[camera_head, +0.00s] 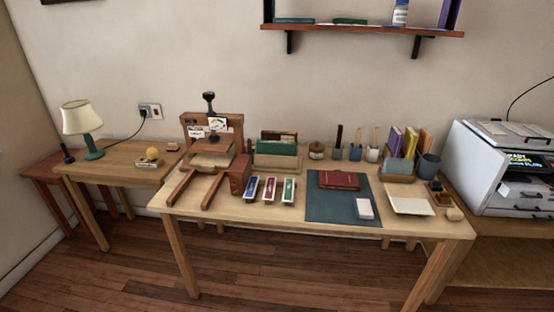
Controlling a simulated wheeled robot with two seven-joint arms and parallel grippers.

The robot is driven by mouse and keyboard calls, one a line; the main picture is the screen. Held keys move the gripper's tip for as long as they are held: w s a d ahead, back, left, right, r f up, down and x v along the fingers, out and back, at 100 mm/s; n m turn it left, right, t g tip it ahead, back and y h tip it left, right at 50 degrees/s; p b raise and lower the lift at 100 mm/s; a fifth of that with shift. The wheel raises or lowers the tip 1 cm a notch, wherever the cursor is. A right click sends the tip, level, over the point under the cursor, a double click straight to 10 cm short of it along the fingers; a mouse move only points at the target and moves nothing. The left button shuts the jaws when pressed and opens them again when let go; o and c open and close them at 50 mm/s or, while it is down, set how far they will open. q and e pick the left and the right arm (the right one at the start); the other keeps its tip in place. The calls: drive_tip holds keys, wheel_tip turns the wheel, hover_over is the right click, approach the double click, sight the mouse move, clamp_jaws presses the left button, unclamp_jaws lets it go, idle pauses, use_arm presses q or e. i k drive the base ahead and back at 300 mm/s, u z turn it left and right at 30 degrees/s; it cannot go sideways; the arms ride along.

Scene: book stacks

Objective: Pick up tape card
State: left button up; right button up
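Three small pale holders with a blue strip (252,188), a red strip (269,189) and a green strip (289,190) lie side by side on the middle table (330,224). A small white block or card (364,208) lies on the dark teal mat (330,207), in front of a closed red book (338,180). A flat cream sheet or tray (411,206) lies right of the mat. I cannot tell which of these is the tape card; no label is readable. Neither of my grippers is in view.
A wooden press (211,150) stands at the table's left. Behind the mat are a green-fronted box (277,147), pen cups (372,154) and upright books (411,141). A printer (500,165) stands right, a lamp (83,119) left. The floor in front (260,275) is clear.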

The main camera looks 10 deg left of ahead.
sight(289, 188)
drive_tip(key=z, duration=0.45)
drive_tip(key=i, duration=1.45)
drive_tip(key=z, duration=0.2)
